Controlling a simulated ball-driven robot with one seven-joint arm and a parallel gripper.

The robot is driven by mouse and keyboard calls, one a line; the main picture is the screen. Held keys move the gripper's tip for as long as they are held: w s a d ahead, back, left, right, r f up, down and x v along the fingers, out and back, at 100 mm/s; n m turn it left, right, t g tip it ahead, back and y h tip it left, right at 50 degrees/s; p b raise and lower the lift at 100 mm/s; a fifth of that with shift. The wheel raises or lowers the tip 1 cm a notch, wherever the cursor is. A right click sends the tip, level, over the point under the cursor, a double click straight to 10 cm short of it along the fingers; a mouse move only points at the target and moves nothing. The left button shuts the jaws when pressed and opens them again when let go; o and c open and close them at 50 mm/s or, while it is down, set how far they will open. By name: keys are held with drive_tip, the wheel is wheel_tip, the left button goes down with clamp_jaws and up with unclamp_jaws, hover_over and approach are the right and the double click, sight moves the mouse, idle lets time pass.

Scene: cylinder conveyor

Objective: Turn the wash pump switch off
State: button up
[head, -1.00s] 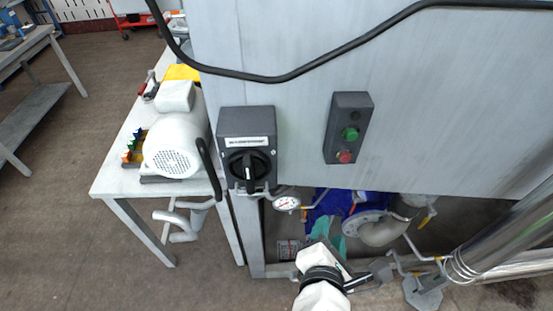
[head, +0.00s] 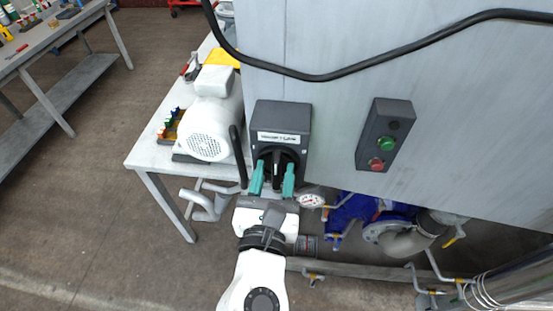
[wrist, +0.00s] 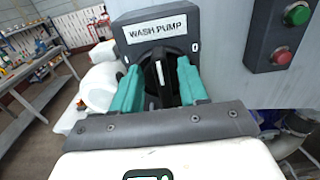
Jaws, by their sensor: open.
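The wash pump switch (head: 281,118) is a dark grey box on the side of a grey cabinet. The wrist view shows its white "WASH PUMP" label (wrist: 158,27). Its black rotary handle (wrist: 157,80), with a pale line along it, stands roughly upright in the wrist view. My gripper (head: 274,165) is open, with its teal fingers at the front of the box. In the wrist view the fingers (wrist: 160,72) stand on either side of the handle. I cannot tell if they touch it. They hide parts of the dial; a "0" mark shows at its right.
A control box with green (head: 387,143) and red (head: 376,164) buttons is right of the switch. A black cable (head: 330,75) hangs above. A white motor (head: 210,125) stands on a table at left. Pipes and a gauge (head: 312,201) lie below the cabinet.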

drive_tip(key=shift+w+d, duration=0.1)
drive_tip(key=shift+w, duration=1.3)
clamp_jaws()
